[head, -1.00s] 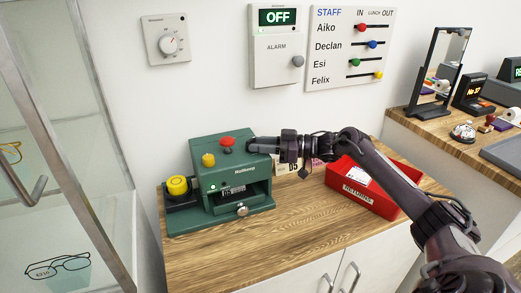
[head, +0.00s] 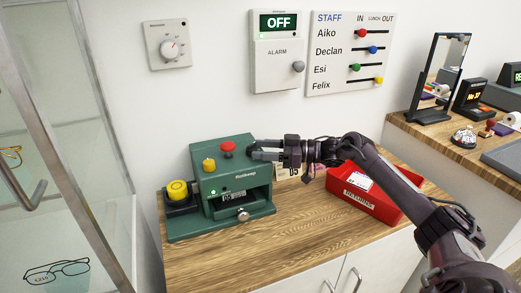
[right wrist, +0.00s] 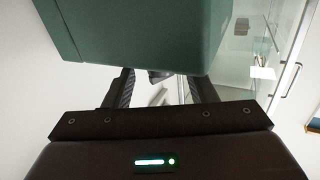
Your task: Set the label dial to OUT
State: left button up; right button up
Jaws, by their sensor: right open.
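I cannot tell which part is the label dial, and no OUT marking is readable on the machine. My right gripper (head: 256,150) is at the machine's upper right side. In the right wrist view its fingers (right wrist: 162,88) are apart, with a small dark part (right wrist: 160,76) showing between them beside the green casing (right wrist: 135,35). My left gripper is out of view.
A yellow reel (head: 177,189) sits left of the machine. A red RETURNS tray (head: 375,205) lies to the right, partly behind my arm. A glass cabinet (head: 60,150) stands left. The wall holds a staff board (head: 350,75). The counter front is clear.

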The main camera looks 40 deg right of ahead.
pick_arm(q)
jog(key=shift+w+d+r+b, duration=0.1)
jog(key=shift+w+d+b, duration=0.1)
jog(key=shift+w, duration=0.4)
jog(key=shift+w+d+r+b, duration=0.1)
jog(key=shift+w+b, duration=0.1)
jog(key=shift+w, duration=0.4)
pick_arm(e)
jog(key=v, duration=0.7)
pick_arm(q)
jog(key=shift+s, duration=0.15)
